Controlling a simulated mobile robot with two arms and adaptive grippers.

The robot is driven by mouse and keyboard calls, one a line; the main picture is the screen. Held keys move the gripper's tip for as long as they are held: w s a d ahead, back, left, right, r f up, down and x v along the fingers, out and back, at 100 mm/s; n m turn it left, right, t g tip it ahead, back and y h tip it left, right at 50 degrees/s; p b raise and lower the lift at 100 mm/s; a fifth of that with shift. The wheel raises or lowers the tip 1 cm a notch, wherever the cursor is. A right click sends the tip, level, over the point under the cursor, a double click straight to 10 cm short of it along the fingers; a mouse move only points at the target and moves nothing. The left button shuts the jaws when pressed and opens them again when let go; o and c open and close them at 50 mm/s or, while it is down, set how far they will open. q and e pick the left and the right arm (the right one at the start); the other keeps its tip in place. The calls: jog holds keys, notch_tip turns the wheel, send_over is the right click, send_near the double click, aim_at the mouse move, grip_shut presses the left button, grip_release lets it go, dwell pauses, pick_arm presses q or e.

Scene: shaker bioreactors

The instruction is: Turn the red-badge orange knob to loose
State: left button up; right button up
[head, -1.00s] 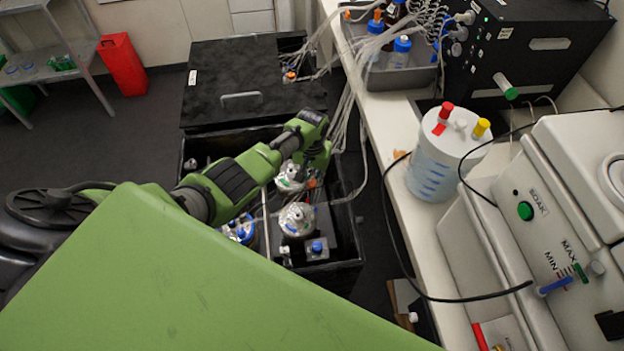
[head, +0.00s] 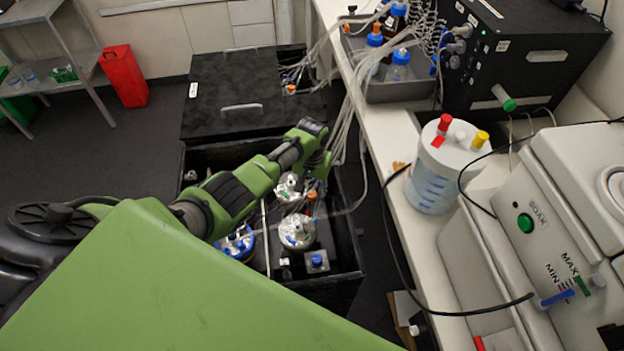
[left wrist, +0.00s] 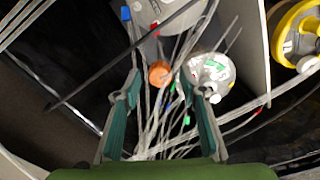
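In the left wrist view an orange knob (left wrist: 160,74) shows among clear tubes, between my left gripper's fingertips as seen from the wrist. A small red mark shows just above it; I cannot tell if it is the badge. In the head view the orange knob (head: 312,195) is a small spot in the black bin, just below my left gripper (head: 318,170). The left wrist view shows the left gripper (left wrist: 161,84) open, with a finger on each side and a gap to the knob. I cannot tell its height above the knob. My right gripper is not in view.
Silver-topped vessels (head: 297,231) stand in the black bin (head: 352,240), with a blue-topped vessel (head: 238,243) and a blue knob (head: 317,261). Loose tubes (left wrist: 150,120) run around the knob. The black lid (head: 250,85) lies behind. A white bench (head: 395,150) borders the right.

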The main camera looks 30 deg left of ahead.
pick_arm(q)
notch_tip(320, 180, up, 11)
jog(key=shift+r, duration=0.15)
dwell(0.7)
